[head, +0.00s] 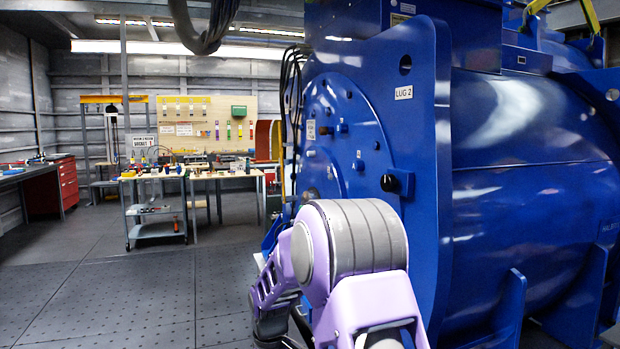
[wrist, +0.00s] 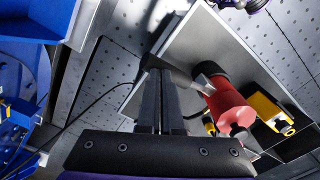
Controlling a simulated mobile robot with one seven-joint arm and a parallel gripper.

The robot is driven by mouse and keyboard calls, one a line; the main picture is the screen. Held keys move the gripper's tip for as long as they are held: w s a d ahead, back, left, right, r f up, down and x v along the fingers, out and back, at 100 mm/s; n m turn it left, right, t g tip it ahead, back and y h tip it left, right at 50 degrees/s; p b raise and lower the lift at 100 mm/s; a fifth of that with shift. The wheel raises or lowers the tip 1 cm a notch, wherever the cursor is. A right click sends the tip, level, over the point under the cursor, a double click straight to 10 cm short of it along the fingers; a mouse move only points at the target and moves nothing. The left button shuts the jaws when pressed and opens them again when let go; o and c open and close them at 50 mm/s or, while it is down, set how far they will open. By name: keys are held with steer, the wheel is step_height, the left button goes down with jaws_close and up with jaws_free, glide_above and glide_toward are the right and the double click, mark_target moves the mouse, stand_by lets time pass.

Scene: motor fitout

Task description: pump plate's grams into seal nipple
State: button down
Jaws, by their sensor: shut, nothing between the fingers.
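The big blue motor (head: 530,180) fills the right of the head view. Its round end face (head: 345,110) carries several small fittings and a black knob-like part (head: 397,182); I cannot tell which is the seal nipple. A small pale plate (head: 311,129) is on that face, its text too small to read. My gripper (wrist: 165,76) shows in the wrist view with its black fingers together and empty. My arm hides the gripper in the head view.
A grey flat surface (wrist: 210,42) lies beneath the red tool, with a yellow and black item (wrist: 268,112) beside it. A dark cable runs left of the fingers. A cart (head: 157,205) and a workbench (head: 225,174) stand far back; open floor (head: 120,290) lies left.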

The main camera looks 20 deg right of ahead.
steer(key=shift+s+a+f, duration=0.1)
steer(key=shift+f, duration=1.55)
steer(key=shift+r+p, duration=1.65)
steer(key=shift+r, duration=0.75)
steer(key=shift+f, duration=0.15)
steer(key=shift+f+b, duration=1.55)
steer(key=shift+f, duration=0.75)
steer(key=shift+r+p, duration=1.8)
steer(key=shift+r, duration=0.6)
steer(key=shift+r, duration=0.1)
steer(key=shift+r+p, duration=1.8)
steer(key=shift+r, duration=0.65)
